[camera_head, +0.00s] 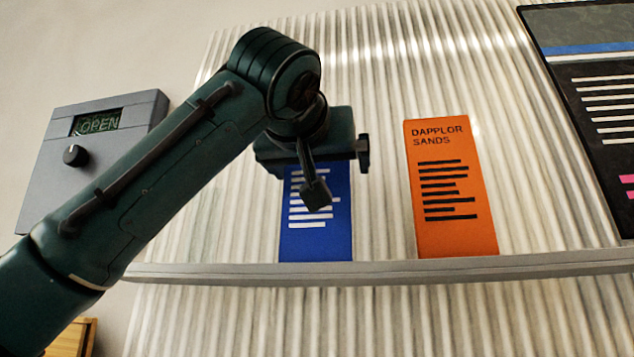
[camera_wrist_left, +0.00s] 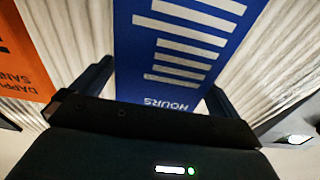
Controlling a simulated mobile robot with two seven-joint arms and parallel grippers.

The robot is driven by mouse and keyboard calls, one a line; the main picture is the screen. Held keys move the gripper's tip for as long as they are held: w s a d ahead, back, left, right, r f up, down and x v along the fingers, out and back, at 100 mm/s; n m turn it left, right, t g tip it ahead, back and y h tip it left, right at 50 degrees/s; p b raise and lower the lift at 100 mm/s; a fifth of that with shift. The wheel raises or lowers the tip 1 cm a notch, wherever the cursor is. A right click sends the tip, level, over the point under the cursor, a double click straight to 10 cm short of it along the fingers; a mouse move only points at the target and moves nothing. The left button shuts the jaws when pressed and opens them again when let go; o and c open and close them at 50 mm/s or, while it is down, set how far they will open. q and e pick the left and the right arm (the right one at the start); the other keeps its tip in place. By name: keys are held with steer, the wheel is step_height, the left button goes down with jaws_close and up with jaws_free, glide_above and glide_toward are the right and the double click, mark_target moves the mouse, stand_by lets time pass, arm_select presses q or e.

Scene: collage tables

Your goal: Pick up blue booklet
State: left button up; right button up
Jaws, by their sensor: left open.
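The blue booklet (camera_head: 316,235) with white text lines stands upright on a narrow grey ledge (camera_head: 400,270) against a corrugated panel. My left gripper (camera_head: 316,158) is in front of its upper part and hides its top from the head view. In the left wrist view the blue booklet (camera_wrist_left: 180,50) appears upside down with the word HOURS. The left gripper's two fingers (camera_wrist_left: 157,88) are apart, one on each side of the booklet. I cannot tell whether they touch it. My right gripper is in neither view.
An orange booklet (camera_head: 455,190) reading DAPPLOR SANDS stands to the right on the same ledge, with a gap between. A grey box (camera_head: 95,150) with an OPEN display and knob is at left. A dark poster (camera_head: 600,110) hangs at right.

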arm_select(q)
steer(key=shift+w, duration=0.2)
steer(key=shift+c, duration=0.4)
steer(key=c, duration=1.2)
steer(key=shift+c, duration=0.3)
steer(key=shift+r, duration=0.1)
